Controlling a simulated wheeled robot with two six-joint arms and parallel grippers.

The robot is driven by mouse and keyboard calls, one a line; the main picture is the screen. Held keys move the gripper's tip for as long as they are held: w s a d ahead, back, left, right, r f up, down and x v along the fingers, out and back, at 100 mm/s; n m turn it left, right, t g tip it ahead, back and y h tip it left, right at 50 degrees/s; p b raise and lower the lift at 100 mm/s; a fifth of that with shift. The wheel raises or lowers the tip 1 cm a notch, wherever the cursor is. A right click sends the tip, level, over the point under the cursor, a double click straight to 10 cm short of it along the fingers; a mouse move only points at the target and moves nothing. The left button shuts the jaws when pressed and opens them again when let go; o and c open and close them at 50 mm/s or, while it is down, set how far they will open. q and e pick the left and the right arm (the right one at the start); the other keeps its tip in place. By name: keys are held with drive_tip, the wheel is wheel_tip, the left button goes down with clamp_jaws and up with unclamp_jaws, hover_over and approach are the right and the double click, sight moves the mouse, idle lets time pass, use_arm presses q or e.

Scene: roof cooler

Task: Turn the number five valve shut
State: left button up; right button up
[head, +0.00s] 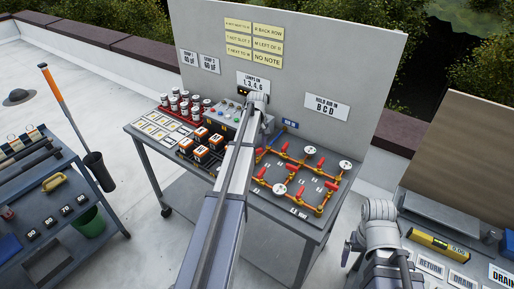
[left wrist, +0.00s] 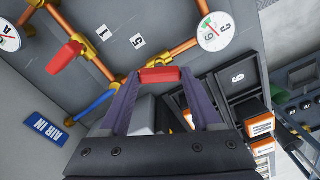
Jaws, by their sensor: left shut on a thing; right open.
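In the left wrist view, my left gripper (left wrist: 158,78) is shut on a red valve handle (left wrist: 160,75), close to the label 5 (left wrist: 138,41). Another red handle (left wrist: 65,57) sits on the pipework beside the label 1 (left wrist: 104,41). In the head view, the valve board (head: 297,190) has several red handles on copper pipes with brass fittings and round white gauges. My left arm reaches across the bench and hides its gripper's fingertips there. My right gripper (head: 349,250) is open, in front of the bench, away from the board.
The blue AIR IN label (left wrist: 45,130) and a blue pipe (left wrist: 95,107) lie close to my left gripper. Orange-and-white blocks (head: 208,143) and a lamp box (head: 228,122) stand left of the board. A second bench with a yellow level (head: 440,245) is at right.

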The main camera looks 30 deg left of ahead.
sight(257, 150)
use_arm(q)
drive_tip(key=m, duration=0.5)
drive_tip(key=shift+m, duration=0.3)
drive_tip(key=m, duration=0.5)
drive_tip(key=shift+m, duration=0.6)
drive_tip(key=o, duration=1.4)
drive_tip(key=shift+r, duration=0.15)
wheel_tip(257, 150, up, 8)
drive_tip(key=p, duration=0.8)
drive_tip(key=shift+f, duration=0.2)
